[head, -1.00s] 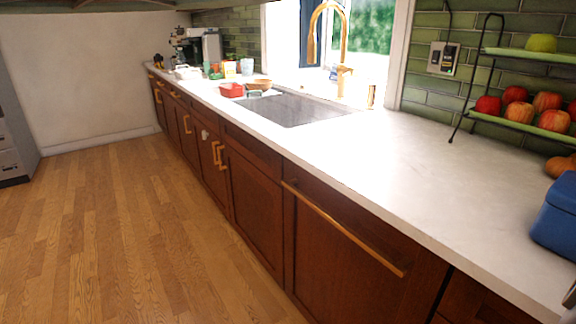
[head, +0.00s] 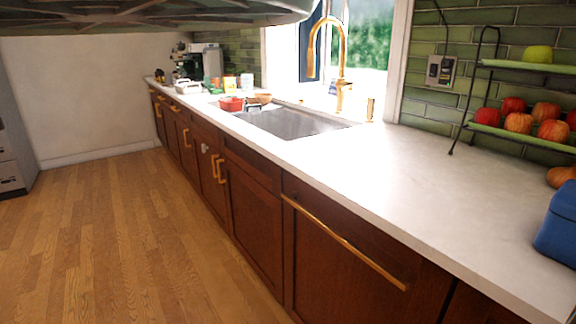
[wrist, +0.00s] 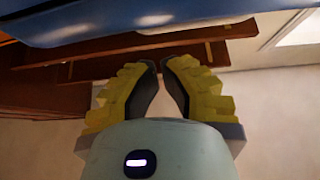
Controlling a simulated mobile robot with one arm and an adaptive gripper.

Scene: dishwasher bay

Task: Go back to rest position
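My gripper (wrist: 160,64) shows in the wrist view, with yellow stepped fingers and dark inner pads. The fingertips are close together, with a narrow gap between them and nothing held in it. Beyond the fingers are dark brown wood panels (wrist: 105,68) and a pale wall (wrist: 275,115). A shiny blue surface (wrist: 130,18) crosses the top of the wrist view; I cannot tell what it is. The gripper's fingers do not show in the head view.
In the head view, a white counter (head: 400,185) over brown cabinets (head: 255,215) runs along the right. It carries a sink (head: 290,122), a blue box (head: 557,225) and a fruit rack (head: 510,135). A red pot (head: 231,103) stands beyond the sink. The wooden floor (head: 120,230) is clear.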

